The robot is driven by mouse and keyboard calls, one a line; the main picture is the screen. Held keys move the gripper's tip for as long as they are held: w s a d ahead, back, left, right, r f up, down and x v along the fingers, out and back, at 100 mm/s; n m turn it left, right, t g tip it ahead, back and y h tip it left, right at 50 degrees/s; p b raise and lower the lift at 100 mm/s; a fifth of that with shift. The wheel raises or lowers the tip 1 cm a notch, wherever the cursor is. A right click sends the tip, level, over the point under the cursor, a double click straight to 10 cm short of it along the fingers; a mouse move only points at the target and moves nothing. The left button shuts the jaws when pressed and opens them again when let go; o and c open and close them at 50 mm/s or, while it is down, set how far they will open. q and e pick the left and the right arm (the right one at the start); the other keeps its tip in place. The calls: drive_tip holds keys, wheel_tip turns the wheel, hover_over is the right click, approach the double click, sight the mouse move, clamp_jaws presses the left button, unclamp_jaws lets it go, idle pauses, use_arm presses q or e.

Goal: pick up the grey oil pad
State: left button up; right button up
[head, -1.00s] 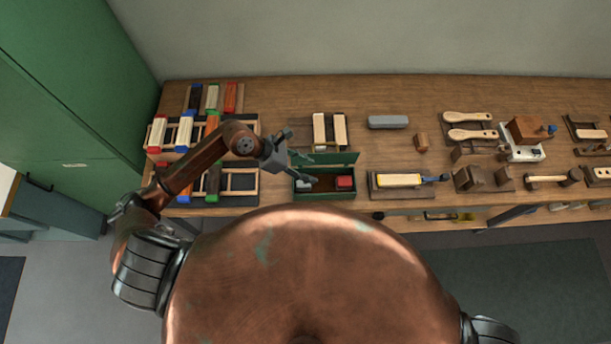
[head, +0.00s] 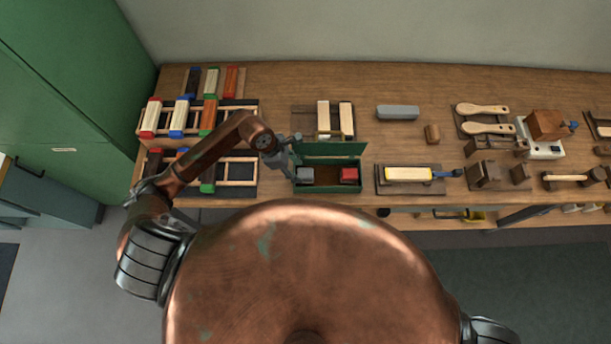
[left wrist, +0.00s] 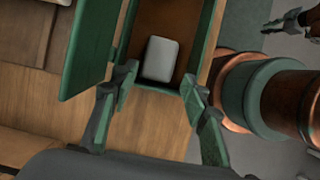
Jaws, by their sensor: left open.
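The grey oil pad (head: 305,174) is a small pale grey block with rounded edges. It lies in the left end of the open green box (head: 333,190), and it also shows inside the box in the left wrist view (left wrist: 160,59). My left gripper (head: 296,158) is over the left end of the box, pointing down. In the left wrist view its two fingers (left wrist: 158,80) are spread wide, one on each side of the pad's near end, with nothing between them that they touch.
A red block (head: 349,175) lies in the right end of the box. The box's raised lid (head: 333,150) stands along its far side. A longer grey block (head: 398,112) lies farther back.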

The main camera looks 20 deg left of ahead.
sight(302, 173)
use_arm(q)
drive_tip(key=b+x, duration=0.2)
drive_tip(key=x, duration=0.3)
drive_tip(key=shift+w+d+f+b, duration=0.2)
drive_tip(key=shift+b, duration=0.15)
drive_tip(key=c, duration=0.9)
drive_tip(key=shift+c, duration=0.2)
drive_tip(key=shift+r, duration=0.15)
